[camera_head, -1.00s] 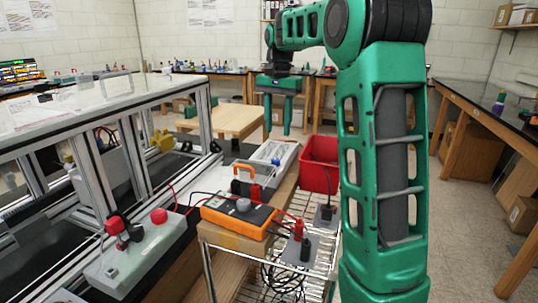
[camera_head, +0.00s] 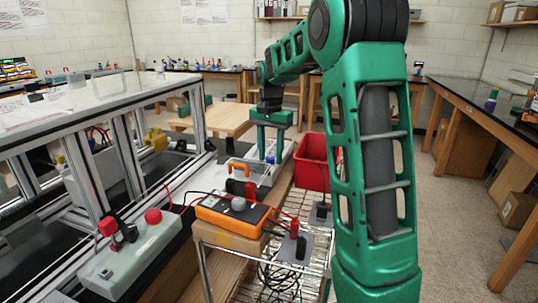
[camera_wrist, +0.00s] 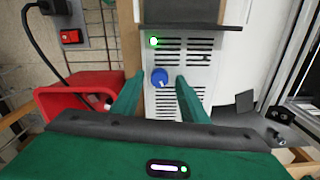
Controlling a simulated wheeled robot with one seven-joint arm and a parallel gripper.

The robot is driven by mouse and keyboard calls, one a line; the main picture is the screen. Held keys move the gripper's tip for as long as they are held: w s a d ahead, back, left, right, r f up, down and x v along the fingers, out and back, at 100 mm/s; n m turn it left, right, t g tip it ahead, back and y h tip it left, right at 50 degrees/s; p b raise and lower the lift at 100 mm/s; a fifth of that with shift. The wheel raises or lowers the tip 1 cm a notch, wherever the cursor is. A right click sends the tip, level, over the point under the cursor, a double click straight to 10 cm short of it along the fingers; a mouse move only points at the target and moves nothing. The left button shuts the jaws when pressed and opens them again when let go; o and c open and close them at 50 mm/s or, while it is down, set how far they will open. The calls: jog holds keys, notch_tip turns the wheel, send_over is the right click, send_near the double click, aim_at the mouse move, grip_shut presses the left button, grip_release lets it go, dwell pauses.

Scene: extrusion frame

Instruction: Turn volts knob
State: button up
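In the wrist view a round blue knob (camera_wrist: 158,78) sits on a white slotted panel (camera_wrist: 195,72), with a lit green button (camera_wrist: 153,41) above it. Any label is too small to read. My gripper (camera_wrist: 158,84) is open and empty, with one finger on each side of the knob and gaps showing on both sides. I cannot tell how far the fingertips stand above the panel.
A red bin (camera_head: 318,160) stands right of the unit and also shows in the wrist view (camera_wrist: 72,112). An orange meter (camera_head: 233,215) with a grey dial and cables lies in front. A metal extrusion frame (camera_head: 125,150) stands at left.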

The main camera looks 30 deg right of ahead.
grip_shut()
jog(key=shift+n, duration=0.3)
jog(key=n, duration=0.3)
jog(key=shift+w+a+r+n, duration=0.1)
jog(key=shift+w+n, duration=0.05)
jog(key=shift+n, duration=0.15)
jog(key=n, duration=1.1)
jog(key=shift+w+a, duration=0.1)
jog(key=shift+n, duration=2.2)
jog(key=shift+r, duration=0.1)
